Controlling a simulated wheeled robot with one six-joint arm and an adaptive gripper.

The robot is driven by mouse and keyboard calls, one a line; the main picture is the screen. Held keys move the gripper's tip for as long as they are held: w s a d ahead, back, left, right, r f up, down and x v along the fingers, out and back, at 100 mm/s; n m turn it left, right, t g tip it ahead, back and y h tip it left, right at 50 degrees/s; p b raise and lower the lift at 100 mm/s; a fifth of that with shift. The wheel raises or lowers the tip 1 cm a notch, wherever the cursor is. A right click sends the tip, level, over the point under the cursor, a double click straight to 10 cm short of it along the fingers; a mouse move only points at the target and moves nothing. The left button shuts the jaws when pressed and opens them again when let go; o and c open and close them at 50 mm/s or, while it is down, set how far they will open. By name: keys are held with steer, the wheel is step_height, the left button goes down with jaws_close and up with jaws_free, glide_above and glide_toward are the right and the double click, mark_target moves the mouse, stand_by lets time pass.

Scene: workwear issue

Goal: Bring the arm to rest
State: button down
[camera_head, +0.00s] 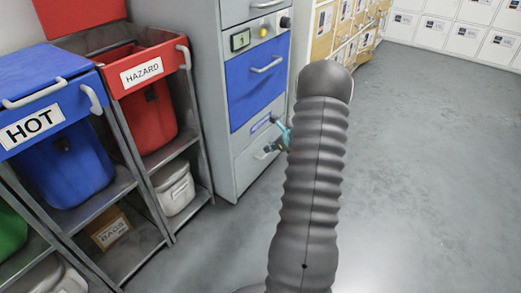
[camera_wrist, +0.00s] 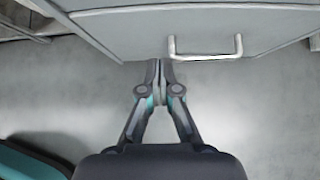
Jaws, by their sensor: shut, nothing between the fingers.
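My gripper (camera_wrist: 162,64) is shut and empty in the wrist view. Its fingertips are close together in front of a grey cabinet front with a metal handle (camera_wrist: 205,50); I cannot tell whether they touch it. In the head view my arm, in a ribbed dark sleeve, runs up the middle of the picture. Part of my gripper (camera_head: 283,135) shows to its left in teal and dark grey, near the lower drawers of the grey cabinet (camera_head: 208,100). The rest of the gripper is hidden behind my arm.
A blue bin marked HOT (camera_head: 65,165) and a red bin marked HAZARD (camera_head: 148,115) stand on grey racks at left. The cabinet has a blue drawer (camera_head: 256,85). White lockers (camera_head: 455,35) line the back. The grey floor (camera_head: 430,180) at right is clear.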

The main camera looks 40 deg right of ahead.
steer(key=v, duration=0.6)
steer(key=shift+s+p, duration=0.2)
steer(key=shift+p, duration=0.15)
steer(key=shift+r+n, duration=0.15)
steer(key=shift+n, duration=0.15)
